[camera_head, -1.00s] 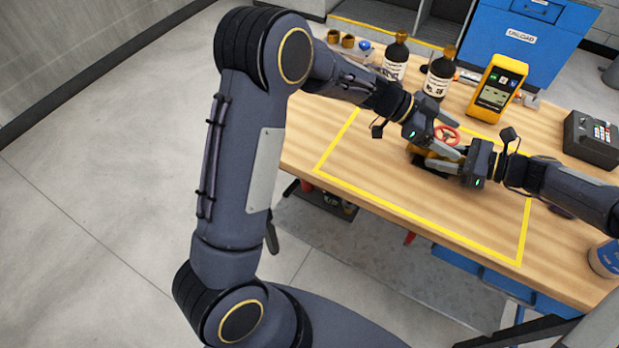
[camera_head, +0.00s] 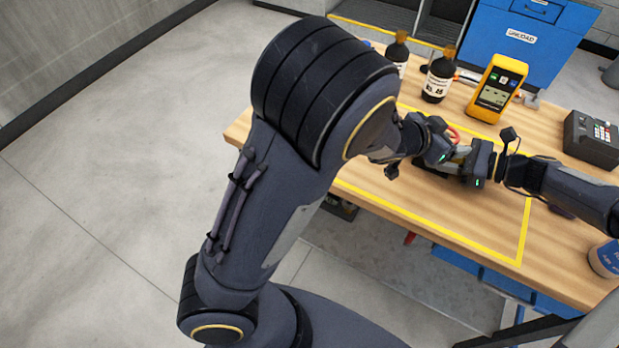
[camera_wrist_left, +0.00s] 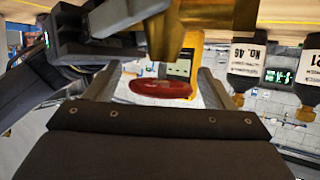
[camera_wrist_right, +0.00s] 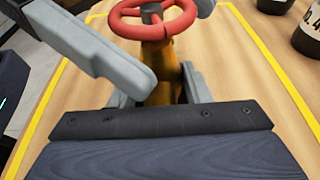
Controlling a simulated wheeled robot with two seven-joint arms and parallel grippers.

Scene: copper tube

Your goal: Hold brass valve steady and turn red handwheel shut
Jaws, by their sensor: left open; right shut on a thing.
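The red handwheel (camera_head: 455,133) sits on top of the brass valve (camera_wrist_right: 166,78), near the back of the yellow-taped area. My left gripper (camera_head: 447,138) is open at the wheel. In the left wrist view, the wheel (camera_wrist_left: 160,89) lies between its two spread fingers, seen edge-on, with the brass body (camera_wrist_left: 200,28) beyond. My right gripper (camera_head: 470,163) is shut on the brass valve below the wheel. The right wrist view shows the wheel (camera_wrist_right: 128,22) above its fingers, with the left gripper's grey fingers on both sides. The arms hide most of the valve in the head view.
Two dark bottles (camera_head: 438,80) and a yellow meter (camera_head: 497,88) stand behind the grippers. A dark keypad device (camera_head: 592,140) is at the right, a blue can (camera_head: 606,258) at the front right. The front of the taped area is clear.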

